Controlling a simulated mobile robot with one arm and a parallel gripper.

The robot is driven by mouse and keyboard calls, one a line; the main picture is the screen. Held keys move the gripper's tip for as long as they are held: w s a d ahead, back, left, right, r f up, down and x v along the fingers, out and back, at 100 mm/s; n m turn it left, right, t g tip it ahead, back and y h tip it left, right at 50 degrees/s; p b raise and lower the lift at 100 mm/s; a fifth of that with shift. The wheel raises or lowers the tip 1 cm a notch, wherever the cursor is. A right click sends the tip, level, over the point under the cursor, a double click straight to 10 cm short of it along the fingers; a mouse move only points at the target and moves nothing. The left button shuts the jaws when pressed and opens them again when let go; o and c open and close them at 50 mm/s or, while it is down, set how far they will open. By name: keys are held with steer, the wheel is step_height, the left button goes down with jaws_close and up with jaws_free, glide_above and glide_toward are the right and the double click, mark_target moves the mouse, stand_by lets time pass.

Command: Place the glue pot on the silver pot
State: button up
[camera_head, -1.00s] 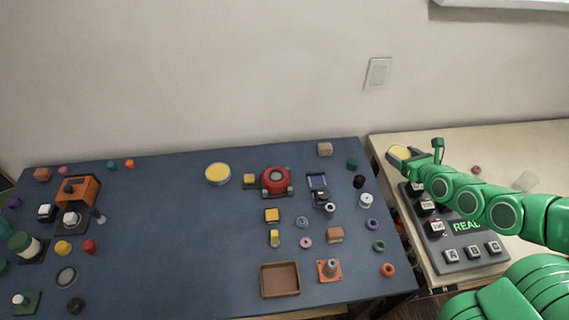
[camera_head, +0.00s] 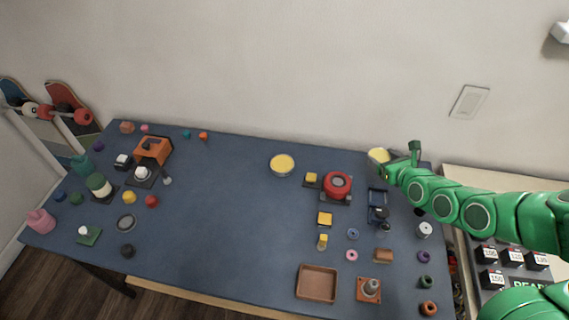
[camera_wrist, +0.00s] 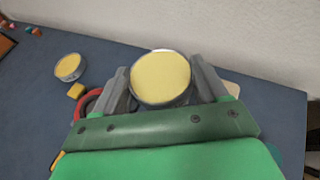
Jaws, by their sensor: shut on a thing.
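My gripper (camera_head: 387,166) is shut on a round pot (camera_wrist: 160,78) with a pale yellow top and a silvery rim, which I take to be the glue pot. In the head view this held pot (camera_head: 379,155) is at the blue table's far right part, seemingly above the surface. The wrist view shows it upright between the two grey fingers. A similar silver pot (camera_head: 282,168) with a yellow top stands on the blue table, left of my gripper and apart from it. It also shows at the upper left in the wrist view (camera_wrist: 70,68).
A red round device (camera_head: 337,184) and a yellow block (camera_head: 311,179) stand between the silver pot and my arm. A brown tray (camera_head: 317,283) is at the front. The wall (camera_head: 300,70) rises behind.

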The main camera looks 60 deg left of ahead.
steer(key=s+a+n+g, duration=0.2)
steer(key=s+a, duration=0.9)
steer(key=n+g, duration=0.2)
steer(key=g, duration=0.1)
glide_above(283, 173)
steer(key=shift+t+y, duration=0.3)
steer(key=shift+f, duration=3.9)
steer(key=o, duration=1.2)
steer(key=shift+f, duration=0.1)
steer(key=shift+d+r, duration=0.2)
steer(key=shift+v, duration=5.8)
